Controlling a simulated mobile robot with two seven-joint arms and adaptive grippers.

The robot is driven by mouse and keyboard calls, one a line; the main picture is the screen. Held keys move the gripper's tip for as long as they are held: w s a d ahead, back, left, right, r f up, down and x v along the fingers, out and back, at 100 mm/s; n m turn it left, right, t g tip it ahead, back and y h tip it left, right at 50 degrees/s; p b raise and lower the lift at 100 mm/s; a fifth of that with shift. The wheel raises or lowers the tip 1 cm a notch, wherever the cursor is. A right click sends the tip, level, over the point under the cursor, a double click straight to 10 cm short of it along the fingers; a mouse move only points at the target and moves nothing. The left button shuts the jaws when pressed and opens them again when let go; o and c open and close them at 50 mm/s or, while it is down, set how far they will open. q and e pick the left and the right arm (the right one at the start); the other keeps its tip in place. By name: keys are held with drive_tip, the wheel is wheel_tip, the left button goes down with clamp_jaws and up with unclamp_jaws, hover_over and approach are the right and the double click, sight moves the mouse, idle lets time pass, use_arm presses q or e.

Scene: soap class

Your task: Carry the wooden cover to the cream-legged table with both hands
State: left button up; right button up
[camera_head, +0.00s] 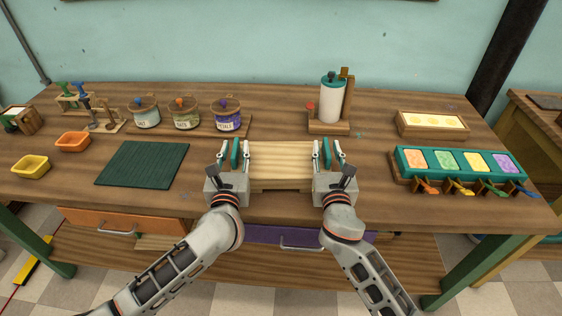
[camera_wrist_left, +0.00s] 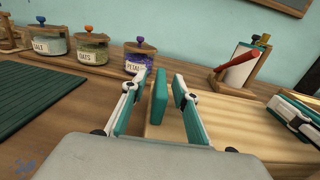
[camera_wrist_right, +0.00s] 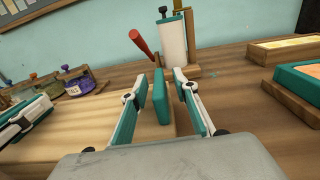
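The wooden cover (camera_head: 280,160) is a pale, flat wooden board lying near the front edge of the brown table. It also shows in the left wrist view (camera_wrist_left: 235,118) and the right wrist view (camera_wrist_right: 80,118). My left gripper (camera_head: 235,153) is at its left end and my right gripper (camera_head: 322,154) is at its right end. On both, the teal pads stand a small gap apart at the cover's ends, with no grip visible. The exact contact is hard to see. No cream-legged table is clearly identifiable.
A green mat (camera_head: 143,165) lies left of the cover and a teal tray of coloured blocks (camera_head: 398,160) right. Labelled jars (camera_head: 186,114) and a white cylinder on a stand (camera_head: 332,100) stand behind. Another wooden table (camera_head: 540,122) is at the right edge.

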use_arm(q)
drive_tip(key=shift+c, duration=0.3)
use_arm(e)
drive_tip(key=shift+c, duration=0.3)
use_arm(q)
clamp_jaws()
use_arm(e)
clamp_jaws()
use_arm(q)
drive_tip(key=shift+r, duration=0.1)
